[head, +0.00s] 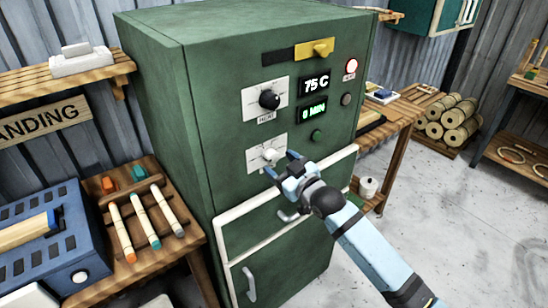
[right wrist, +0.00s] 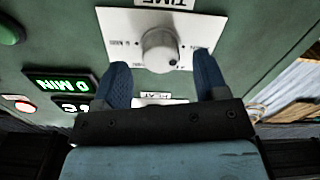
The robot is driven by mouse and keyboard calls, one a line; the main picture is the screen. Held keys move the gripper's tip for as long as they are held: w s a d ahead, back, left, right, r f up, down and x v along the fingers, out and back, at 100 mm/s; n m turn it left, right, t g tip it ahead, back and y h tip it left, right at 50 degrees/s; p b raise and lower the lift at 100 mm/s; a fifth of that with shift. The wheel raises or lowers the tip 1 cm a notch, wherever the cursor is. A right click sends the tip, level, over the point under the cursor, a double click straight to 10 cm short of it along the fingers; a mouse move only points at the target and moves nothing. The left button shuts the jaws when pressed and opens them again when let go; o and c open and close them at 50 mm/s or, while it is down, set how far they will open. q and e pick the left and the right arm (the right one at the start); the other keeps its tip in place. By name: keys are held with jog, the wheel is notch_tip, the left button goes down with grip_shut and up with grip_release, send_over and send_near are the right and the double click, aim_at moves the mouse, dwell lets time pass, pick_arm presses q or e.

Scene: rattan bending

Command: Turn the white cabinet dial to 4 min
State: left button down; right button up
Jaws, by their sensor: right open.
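The white dial (head: 271,155) sits on a pale plate on the front of the green cabinet (head: 222,130), below the black heat dial (head: 269,100). The display (head: 313,112) beside it reads 0 MIN, and the one above (head: 315,84) reads 75 C. My right gripper (head: 281,166) is at the white dial, with its fingers open. In the right wrist view the white dial (right wrist: 160,50) lies between and just beyond the open blue fingertips (right wrist: 163,72). I cannot tell whether they touch it. My left gripper is not in view.
A yellow lever (head: 319,48), a red light (head: 351,67) and a green button (head: 317,136) are on the cabinet front. White-edged doors with handles (head: 250,284) lie below the dial. Wooden benches stand on both sides.

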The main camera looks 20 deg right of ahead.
aim_at(274, 160)
jog(key=shift+x, duration=1.6)
jog(key=c, duration=0.9)
jog(key=shift+c, duration=0.2)
